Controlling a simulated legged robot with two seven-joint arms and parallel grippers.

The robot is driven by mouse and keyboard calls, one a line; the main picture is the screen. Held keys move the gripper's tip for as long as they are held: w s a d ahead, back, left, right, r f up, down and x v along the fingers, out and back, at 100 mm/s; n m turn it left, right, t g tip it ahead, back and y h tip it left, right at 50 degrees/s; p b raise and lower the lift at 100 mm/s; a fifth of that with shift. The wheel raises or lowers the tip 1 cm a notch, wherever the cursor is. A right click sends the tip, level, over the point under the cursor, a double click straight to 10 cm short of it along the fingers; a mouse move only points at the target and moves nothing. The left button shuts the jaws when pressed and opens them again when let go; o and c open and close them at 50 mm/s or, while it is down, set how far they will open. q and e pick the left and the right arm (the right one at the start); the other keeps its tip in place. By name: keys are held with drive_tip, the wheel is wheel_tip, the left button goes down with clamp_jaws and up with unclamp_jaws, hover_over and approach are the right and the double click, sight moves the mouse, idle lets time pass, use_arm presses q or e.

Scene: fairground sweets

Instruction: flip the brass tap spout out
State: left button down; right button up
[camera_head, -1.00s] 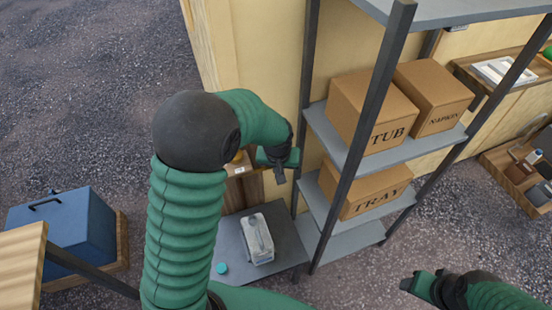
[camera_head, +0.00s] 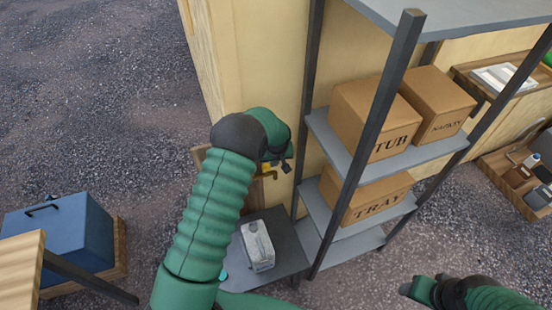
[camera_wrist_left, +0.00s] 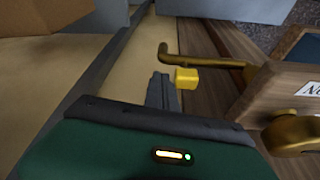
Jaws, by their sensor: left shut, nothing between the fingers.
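The brass tap spout (camera_wrist_left: 212,61) shows in the left wrist view as a thin bar with a bent end, reaching left from a wooden box (camera_wrist_left: 245,100). A yellow block (camera_wrist_left: 187,78) sits just below the bar, beside my fingers; I cannot tell whether it is joined to the spout. A rounded brass fitting (camera_wrist_left: 292,132) is at lower right. My left gripper (camera_wrist_left: 162,88) is shut and empty, close to the left of the yellow block; contact is unclear. In the head view my left gripper (camera_head: 286,168) partly hides the tap (camera_head: 268,171). My right gripper (camera_head: 406,287) is low at right, its jaws unclear.
A grey shelf rack (camera_head: 352,160) with cardboard boxes (camera_head: 375,120) stands right of my left gripper. A pale container (camera_head: 257,246) rests on a grey low surface (camera_head: 280,225) below. A blue box (camera_head: 60,230) is at left. Gravel ground is open at upper left.

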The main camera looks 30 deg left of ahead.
use_arm(q)
drive_tip(key=x, duration=0.3)
drive_tip(key=shift+w+d+f, duration=0.1)
drive_tip(key=shift+d+f, duration=0.1)
drive_tip(key=shift+d, duration=0.05)
use_arm(e)
drive_tip(key=shift+d, duration=0.45)
drive_tip(key=shift+a+r, duration=0.15)
drive_tip(key=shift+a, duration=0.15)
